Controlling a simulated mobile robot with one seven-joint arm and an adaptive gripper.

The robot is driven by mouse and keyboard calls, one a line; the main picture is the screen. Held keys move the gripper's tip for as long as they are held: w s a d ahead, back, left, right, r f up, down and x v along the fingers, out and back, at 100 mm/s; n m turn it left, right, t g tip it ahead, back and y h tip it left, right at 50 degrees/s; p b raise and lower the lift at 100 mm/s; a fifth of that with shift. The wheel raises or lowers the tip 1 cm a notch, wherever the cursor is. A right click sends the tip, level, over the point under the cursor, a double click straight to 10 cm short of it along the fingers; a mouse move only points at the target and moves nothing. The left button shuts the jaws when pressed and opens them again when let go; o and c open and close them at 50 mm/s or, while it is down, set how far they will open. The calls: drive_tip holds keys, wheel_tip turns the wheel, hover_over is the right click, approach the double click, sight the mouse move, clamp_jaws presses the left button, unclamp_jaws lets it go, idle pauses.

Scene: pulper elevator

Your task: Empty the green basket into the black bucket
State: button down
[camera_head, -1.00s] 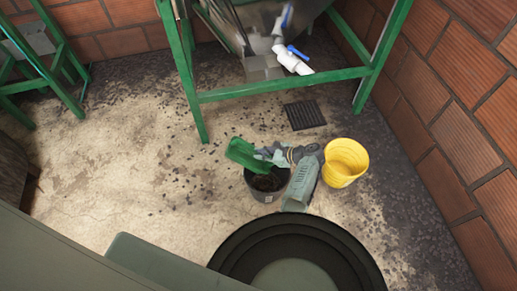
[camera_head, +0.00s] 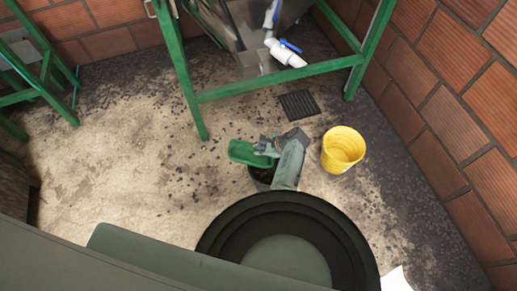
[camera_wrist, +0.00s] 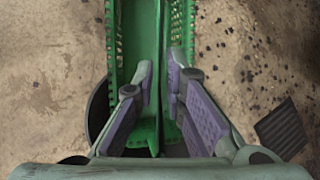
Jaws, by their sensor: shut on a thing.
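The green basket (camera_head: 249,153) hangs over the black bucket (camera_head: 259,183) in the head view and covers much of its opening. The part of its inside that shows is plain green; I cannot see all of it. Dark material shows in the bucket below it. My gripper (camera_head: 268,147) is shut on the basket's right side. In the wrist view my gripper (camera_wrist: 158,75) has its two fingers closed around the green basket (camera_wrist: 187,35), which runs away from me with slotted sides. The black bucket's rim (camera_wrist: 96,112) shows partly beneath it.
A yellow bucket (camera_head: 342,150) stands just right of my arm. A floor drain grate (camera_head: 298,104) lies behind. A green metal frame (camera_head: 280,83) with a white pipe and blue valve stands at the back. A brick wall closes the right side; the speckled floor at left is clear.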

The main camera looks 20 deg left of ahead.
drive_tip(key=r+p, duration=0.1)
drive_tip(key=p, duration=0.1)
drive_tip(key=r+h+p, duration=0.1)
drive_tip(key=r, duration=0.1)
drive_tip(key=r+h+p, duration=0.1)
drive_tip(key=p, duration=0.1)
drive_tip(key=shift+a+r+p, duration=0.2)
drive_tip(key=shift+a+p, duration=0.1)
drive_tip(key=shift+a, duration=0.05)
drive_tip(key=shift+r+b, duration=0.1)
drive_tip(key=shift+b, duration=0.2)
drive_tip(key=shift+a+r+h, duration=0.1)
drive_tip(key=shift+r+h, duration=0.4)
drive_tip(key=shift+r, duration=0.05)
